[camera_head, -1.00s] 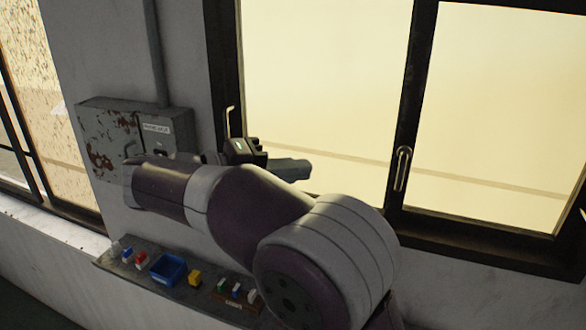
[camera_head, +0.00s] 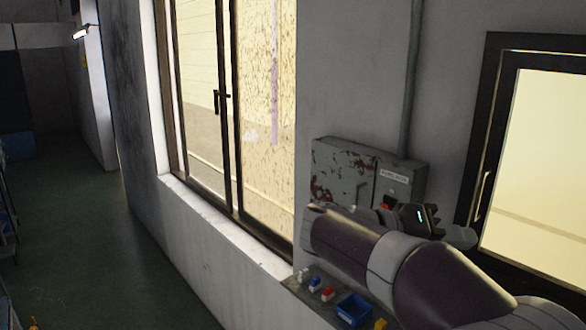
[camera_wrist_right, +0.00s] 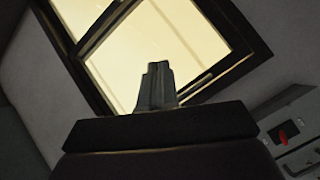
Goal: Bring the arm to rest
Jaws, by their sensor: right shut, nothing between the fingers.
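My right arm crosses the lower right of the head view, with a purple and pale grey forearm. My right gripper (camera_head: 461,237) is at its far end, partly hidden behind the wrist housing. In the right wrist view my right gripper (camera_wrist_right: 155,82) has its grey fingers together, with nothing between them. It points toward a bright window and appears clear of other things. My left gripper is not in view.
A rusty grey wall box (camera_head: 345,170) with a red switch is behind the arm. A shelf (camera_head: 291,286) below holds a blue bin (camera_head: 353,309) and several small coloured blocks. A window (camera_head: 520,165) is at the right. Open green floor (camera_head: 110,235) lies at the left.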

